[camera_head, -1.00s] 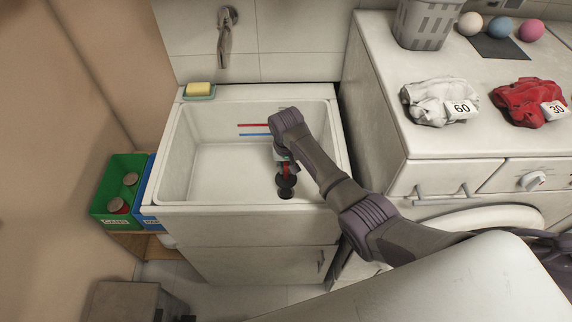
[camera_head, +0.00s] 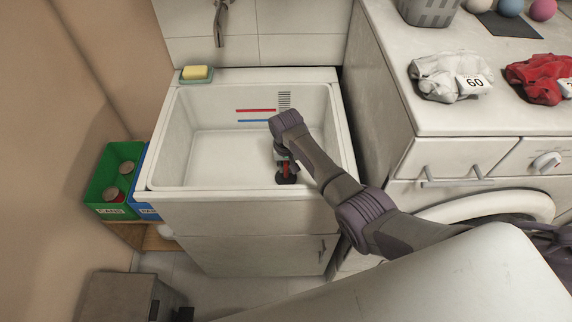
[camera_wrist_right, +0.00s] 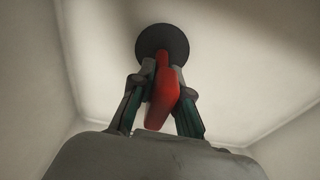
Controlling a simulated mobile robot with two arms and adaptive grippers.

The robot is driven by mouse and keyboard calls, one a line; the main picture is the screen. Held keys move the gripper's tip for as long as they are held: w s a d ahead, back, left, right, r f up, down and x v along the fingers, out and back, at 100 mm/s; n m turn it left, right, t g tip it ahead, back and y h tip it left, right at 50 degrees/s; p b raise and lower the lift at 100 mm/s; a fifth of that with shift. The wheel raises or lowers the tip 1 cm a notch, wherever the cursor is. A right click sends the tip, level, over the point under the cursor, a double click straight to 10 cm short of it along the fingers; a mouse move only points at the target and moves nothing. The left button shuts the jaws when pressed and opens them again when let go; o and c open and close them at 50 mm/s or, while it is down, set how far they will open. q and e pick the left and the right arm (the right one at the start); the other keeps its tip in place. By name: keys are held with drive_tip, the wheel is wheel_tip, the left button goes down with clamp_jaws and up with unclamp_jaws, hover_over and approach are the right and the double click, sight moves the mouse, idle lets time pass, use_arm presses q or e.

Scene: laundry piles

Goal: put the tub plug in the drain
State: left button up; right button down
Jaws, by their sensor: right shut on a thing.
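The tub plug is a black disc (camera_wrist_right: 163,41) with a red handle (camera_wrist_right: 163,95). My right gripper (camera_wrist_right: 162,88) is shut on the red handle, with the disc beyond its fingertips in the wrist view. In the head view the right gripper (camera_head: 284,158) points down into the white tub (camera_head: 175,140), near its front wall, with the black plug disc (camera_head: 286,179) under it. The drain hole is hidden now, behind or under the disc. I cannot tell whether the disc is seated or just above the tub floor. My left gripper is not in view.
A soap dish with yellow soap (camera_head: 196,73) sits on the tub's back left corner. A tap (camera_head: 220,22) hangs on the wall behind. A counter (camera_head: 440,115) with white and red laundry stands to the right. The left part of the tub is empty.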

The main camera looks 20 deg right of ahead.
drive_tip(key=shift+f+b, duration=0.35)
drive_tip(key=shift+f, duration=0.15)
drive_tip(key=c, duration=1.1)
unclamp_jaws()
drive_tip(key=shift+o, duration=0.2)
drive_tip(key=r, duration=0.4)
drive_tip(key=s+r, duration=0.1)
drive_tip(key=r, duration=0.7)
drive_tip(key=shift+s+a, duration=0.2)
